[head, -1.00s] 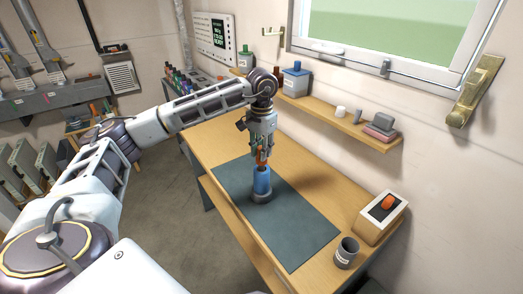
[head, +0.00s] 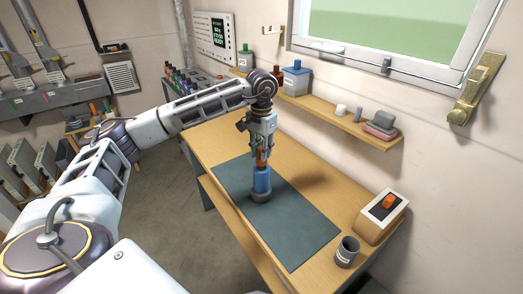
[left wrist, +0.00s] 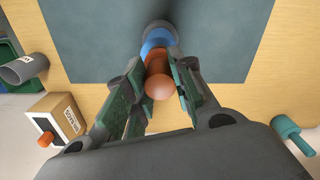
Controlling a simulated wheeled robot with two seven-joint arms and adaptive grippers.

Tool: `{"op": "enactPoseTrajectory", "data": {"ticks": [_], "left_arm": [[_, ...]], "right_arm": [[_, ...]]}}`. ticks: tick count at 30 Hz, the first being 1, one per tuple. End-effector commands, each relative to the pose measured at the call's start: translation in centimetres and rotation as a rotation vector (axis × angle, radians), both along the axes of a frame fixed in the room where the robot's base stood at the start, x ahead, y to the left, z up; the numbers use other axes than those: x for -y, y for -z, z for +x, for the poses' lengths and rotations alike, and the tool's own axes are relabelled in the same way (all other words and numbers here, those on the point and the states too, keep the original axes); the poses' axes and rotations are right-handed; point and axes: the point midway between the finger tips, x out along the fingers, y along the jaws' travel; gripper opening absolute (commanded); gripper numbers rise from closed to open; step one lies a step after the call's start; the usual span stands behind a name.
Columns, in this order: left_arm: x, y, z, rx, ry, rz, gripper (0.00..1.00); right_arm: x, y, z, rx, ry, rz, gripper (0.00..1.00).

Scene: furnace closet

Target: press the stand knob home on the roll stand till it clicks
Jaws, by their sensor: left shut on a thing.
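The stand knob (head: 263,158) is orange-brown with a rounded end. It stands upright between the fingers of my left gripper (head: 261,155), which is shut on it. The knob's rounded end (left wrist: 161,84) also shows in the left wrist view between the green-grey fingers (left wrist: 157,95). Directly under the knob is the roll stand (head: 261,182), a blue upright cylinder on a round grey base, standing on the dark mat. In the left wrist view the blue part (left wrist: 157,40) lies just beyond the knob. I cannot tell whether the knob is fully seated. My right gripper is in neither view.
The dark mat (head: 290,230) covers the middle of the wooden bench (head: 205,145). A grey cup (head: 347,252) and a box with an orange button (head: 382,215) stand at the near right. A wall shelf (head: 330,118) with bottles and small items runs behind the bench.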

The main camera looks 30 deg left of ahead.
Motion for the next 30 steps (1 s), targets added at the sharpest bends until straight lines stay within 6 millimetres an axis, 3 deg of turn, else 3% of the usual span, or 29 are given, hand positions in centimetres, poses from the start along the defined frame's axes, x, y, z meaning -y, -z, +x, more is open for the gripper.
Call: {"op": "enactPoseTrajectory", "data": {"ticks": [10, 11, 16, 30], "left_arm": [[0.02, 0.57, 0.00, 0.000, 0.000, 0.000, 0.00], [0.02, 0.54, 0.00, 0.000, 0.000, 0.000, 0.27], [0.01, 0.51, 0.00, 0.000, 0.000, 0.000, 0.49], [0.01, 0.10, 0.01, 0.000, 0.000, 0.000, 0.49]], "right_arm": [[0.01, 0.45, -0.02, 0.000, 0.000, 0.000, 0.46], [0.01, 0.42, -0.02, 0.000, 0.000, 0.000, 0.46], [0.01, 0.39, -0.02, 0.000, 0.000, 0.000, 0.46], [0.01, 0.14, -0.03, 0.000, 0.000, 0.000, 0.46]]}}
